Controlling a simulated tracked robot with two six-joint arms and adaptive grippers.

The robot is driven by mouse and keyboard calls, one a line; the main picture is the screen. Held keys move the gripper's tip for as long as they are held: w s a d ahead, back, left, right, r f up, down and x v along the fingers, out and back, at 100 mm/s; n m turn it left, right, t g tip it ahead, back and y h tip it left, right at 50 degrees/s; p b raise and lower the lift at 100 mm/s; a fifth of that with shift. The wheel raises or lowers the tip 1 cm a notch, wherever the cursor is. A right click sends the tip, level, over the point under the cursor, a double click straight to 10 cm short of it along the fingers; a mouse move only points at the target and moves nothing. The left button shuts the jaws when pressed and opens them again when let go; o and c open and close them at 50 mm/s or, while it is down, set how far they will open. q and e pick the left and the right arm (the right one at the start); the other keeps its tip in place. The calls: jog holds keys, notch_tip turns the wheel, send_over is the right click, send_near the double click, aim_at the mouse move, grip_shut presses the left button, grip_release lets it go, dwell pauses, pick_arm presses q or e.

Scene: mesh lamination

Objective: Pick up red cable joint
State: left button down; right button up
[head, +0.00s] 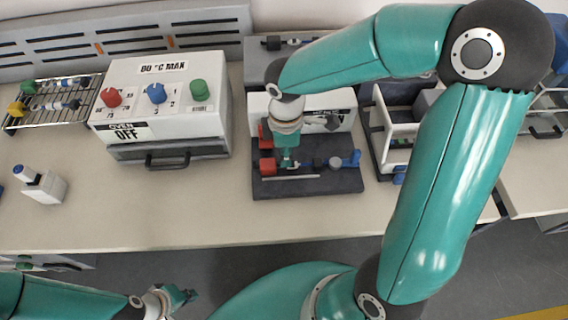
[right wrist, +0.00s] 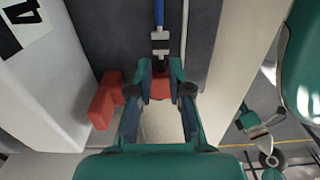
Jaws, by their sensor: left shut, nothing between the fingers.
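The red cable joint (head: 267,167) is at the left end of a cable assembly on a dark board (head: 330,186). My right gripper (head: 287,163) points down over that end. In the right wrist view the red joint (right wrist: 160,87) shows between the fingers of my right gripper (right wrist: 161,72). The fingers stand apart on either side of it; whether they press on it I cannot tell. A second red block (right wrist: 105,100) lies to the left there. My left gripper (head: 182,296) is shut and empty, low in the head view, in front of the table.
A white oven (head: 160,90) with red, blue and green knobs stands to the left. A wire rack (head: 45,100) holds cable parts at far left. A white bottle-like item (head: 42,184) stands at front left. The table front (head: 180,215) is clear.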

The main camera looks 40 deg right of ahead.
notch_tip(320, 180, down, 4)
jog(key=shift+a+r, duration=0.1)
jog(key=shift+a, duration=0.05)
grip_shut()
jog(key=shift+r, duration=0.1)
